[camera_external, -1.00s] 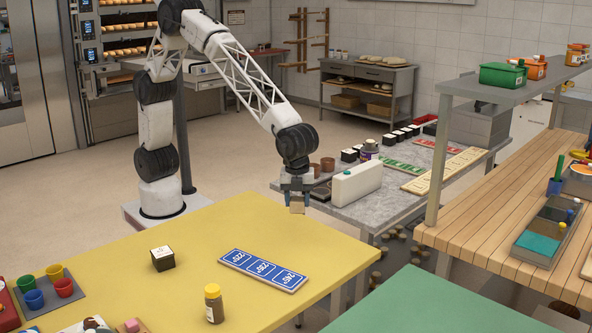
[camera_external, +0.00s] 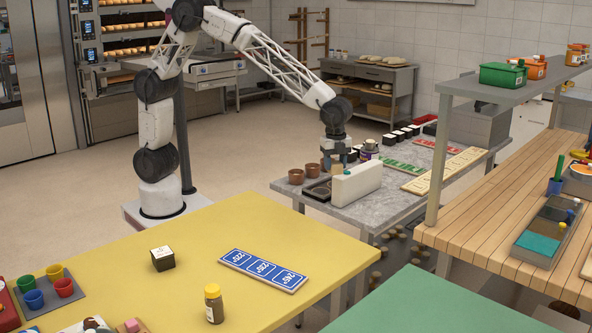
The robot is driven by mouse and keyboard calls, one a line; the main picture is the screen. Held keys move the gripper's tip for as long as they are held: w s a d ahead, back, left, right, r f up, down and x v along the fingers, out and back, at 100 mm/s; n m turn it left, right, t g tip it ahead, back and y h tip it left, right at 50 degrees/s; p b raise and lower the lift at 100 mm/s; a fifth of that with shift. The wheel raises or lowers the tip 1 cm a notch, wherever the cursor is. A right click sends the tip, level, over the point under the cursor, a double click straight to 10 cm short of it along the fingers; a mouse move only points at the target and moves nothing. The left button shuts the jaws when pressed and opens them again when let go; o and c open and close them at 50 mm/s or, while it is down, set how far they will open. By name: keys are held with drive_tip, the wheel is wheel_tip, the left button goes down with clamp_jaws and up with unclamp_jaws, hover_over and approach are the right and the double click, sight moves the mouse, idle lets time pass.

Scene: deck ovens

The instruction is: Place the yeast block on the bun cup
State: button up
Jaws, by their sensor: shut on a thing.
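My gripper (camera_external: 337,159) is shut on a small tan block, likely the yeast block (camera_external: 337,168). It is over the grey table, behind the upper left part of a white container. The block's lower end is partly hidden, so I cannot tell whether it touches anything. Two brown cups, a left one (camera_external: 296,177) and a right one (camera_external: 312,170), stand to the left of my gripper. They may include the bun cup, but I cannot tell which one it is.
The white container (camera_external: 358,184) stands close in front of my gripper. A dark tray (camera_external: 318,190) lies to its left on the grey table (camera_external: 385,205). A jar (camera_external: 370,148) and dark white-topped blocks are behind. The yellow table (camera_external: 200,220) holds a blue panel (camera_external: 263,270).

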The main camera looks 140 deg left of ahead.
drive_tip(key=s+a+r+n, duration=0.2)
drive_tip(key=s+a, duration=1)
drive_tip(key=a, duration=0.3)
drive_tip(key=s+a+r+n, duration=0.2)
drive_tip(key=s+a+n, duration=0.1)
drive_tip(key=s+a, duration=1)
drive_tip(key=shift+s+a+n, duration=0.25)
drive_tip(key=shift+a+n, duration=0.05)
drive_tip(key=shift+a, duration=0.8)
hover_over(370, 140)
drive_tip(key=shift+a+f, duration=0.15)
drive_tip(key=shift+f, duration=0.6)
drive_tip(key=shift+f, duration=0.1)
drive_tip(key=shift+f, duration=1.7)
drive_tip(key=shift+f, duration=0.1)
